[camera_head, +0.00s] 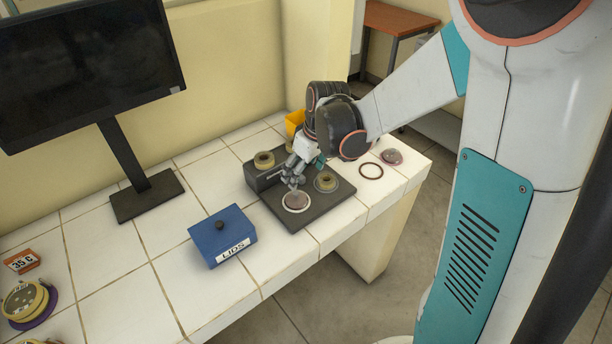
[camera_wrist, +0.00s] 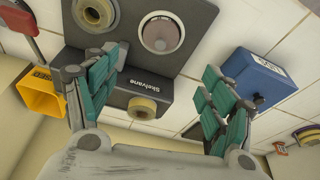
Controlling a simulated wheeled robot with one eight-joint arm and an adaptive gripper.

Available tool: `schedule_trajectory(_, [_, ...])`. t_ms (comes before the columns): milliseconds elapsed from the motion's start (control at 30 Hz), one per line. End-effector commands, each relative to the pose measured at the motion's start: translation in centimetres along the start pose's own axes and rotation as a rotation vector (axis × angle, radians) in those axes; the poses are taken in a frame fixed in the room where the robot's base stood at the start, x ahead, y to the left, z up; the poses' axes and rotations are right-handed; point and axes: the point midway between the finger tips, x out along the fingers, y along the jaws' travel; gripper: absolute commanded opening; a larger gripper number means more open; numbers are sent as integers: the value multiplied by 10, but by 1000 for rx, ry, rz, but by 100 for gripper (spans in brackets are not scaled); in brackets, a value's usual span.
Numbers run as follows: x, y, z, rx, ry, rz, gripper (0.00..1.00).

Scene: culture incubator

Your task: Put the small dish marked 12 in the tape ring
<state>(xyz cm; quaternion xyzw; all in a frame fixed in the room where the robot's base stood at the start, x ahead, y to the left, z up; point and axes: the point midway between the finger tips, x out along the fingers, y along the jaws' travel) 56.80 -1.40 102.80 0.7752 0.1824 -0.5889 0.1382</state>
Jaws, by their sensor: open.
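A small round dish (camera_head: 296,201) with a pale rim and pinkish-brown contents sits on the dark plate; it also shows in the wrist view (camera_wrist: 161,35). I cannot read a 12 on it. A flat dark red ring (camera_head: 371,170) lies on the white tiles right of the plate, its middle empty; it looks like the tape ring. A lidded pinkish dish (camera_head: 391,156) is beyond it, its mark unreadable. My gripper (camera_head: 293,182) is just above the dish on the plate. In the wrist view its teal fingers (camera_wrist: 160,72) are spread and empty, the dish beyond their tips.
The dark plate (camera_head: 288,220) also bears a tan roll (camera_head: 326,182); another roll (camera_head: 264,160) is on its rear block. A blue LIDS box (camera_head: 222,240) stands left, a yellow bin (camera_head: 294,122) behind. A monitor stands further left. The counter's front edge is close.

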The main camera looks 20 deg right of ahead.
Motion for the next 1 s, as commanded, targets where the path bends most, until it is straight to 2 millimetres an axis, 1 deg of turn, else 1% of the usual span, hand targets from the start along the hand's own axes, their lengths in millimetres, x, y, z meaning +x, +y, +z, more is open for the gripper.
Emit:
schedule_trajectory(167, [-29, -10, 7, 37, 22, 25, 76])
schedule_trajectory(267, [-56, -20, 14, 76, 48, 52, 76])
schedule_trajectory(400, [-90, -35, 30, 138, 90, 88, 76])
schedule_trajectory(600, [-130, -57, 56, 222, 156, 132, 76])
schedule_trajectory(800, [-157, -78, 87, 304, 229, 167, 76])
schedule_trajectory(1000, [-172, -94, 115, 375, 299, 190, 76])
